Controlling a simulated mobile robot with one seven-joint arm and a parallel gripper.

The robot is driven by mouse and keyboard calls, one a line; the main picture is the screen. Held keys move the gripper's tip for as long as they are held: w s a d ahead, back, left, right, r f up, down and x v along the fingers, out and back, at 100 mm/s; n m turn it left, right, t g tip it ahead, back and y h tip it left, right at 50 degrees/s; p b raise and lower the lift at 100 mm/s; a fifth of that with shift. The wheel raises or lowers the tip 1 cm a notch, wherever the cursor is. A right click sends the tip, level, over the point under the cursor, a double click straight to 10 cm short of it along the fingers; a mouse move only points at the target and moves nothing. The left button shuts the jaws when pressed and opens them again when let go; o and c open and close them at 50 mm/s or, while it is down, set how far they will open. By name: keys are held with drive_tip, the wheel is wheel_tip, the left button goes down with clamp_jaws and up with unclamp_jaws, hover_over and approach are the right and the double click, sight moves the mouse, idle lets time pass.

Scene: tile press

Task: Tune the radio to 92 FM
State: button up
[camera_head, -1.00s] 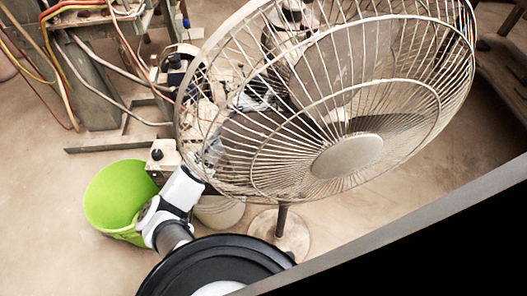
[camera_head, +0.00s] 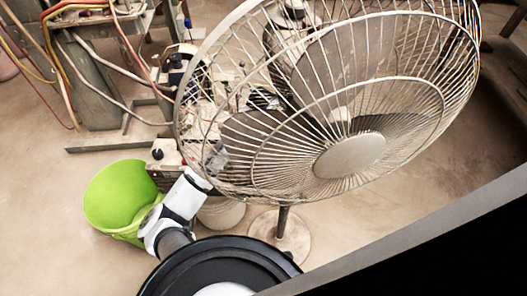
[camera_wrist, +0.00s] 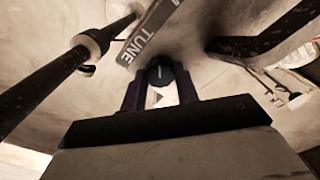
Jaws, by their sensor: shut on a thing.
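In the wrist view, a small dark round knob (camera_wrist: 160,74) with a pale pointer line sits beside a grey strip (camera_wrist: 149,32) lettered "TUNE". My gripper (camera_wrist: 161,86) has its two dark fingers on either side of the knob and is shut on it. The pointer line looks roughly upright in that view. No frequency scale or 92 mark can be read. In the head view, the fan's wire cage partly covers the end of my arm, and the radio's face and knob cannot be made out.
A large standing fan (camera_head: 350,157) fills the middle and right of the head view, close to my arm. A green bucket (camera_head: 112,196) stands left of my arm. A metal frame with hoses (camera_head: 90,88) is at upper left. In the wrist view a dark rod (camera_wrist: 45,92) crosses the left side.

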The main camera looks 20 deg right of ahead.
drive_tip(key=shift+r+n+p, duration=0.1)
drive_tip(key=shift+n+p, duration=0.3)
drive_tip(key=shift+p, duration=0.1)
drive_tip(key=shift+r+n+p, duration=0.1)
drive_tip(key=shift+n+p, duration=0.9)
drive_tip(key=shift+p, duration=0.1)
drive_tip(key=n+p, duration=0.5)
drive_tip(key=p, duration=0.1)
drive_tip(key=shift+s, duration=0.1)
drive_tip(key=n+p, duration=0.3)
drive_tip(key=p, duration=0.1)
drive_tip(key=shift+n, duration=0.3)
drive_tip(key=shift+f+n+p, duration=0.2)
drive_tip(key=shift+n+p, duration=1.1)
drive_tip(key=shift+p, duration=0.3)
drive_tip(key=shift+a, duration=0.1)
drive_tip(key=o, duration=1)
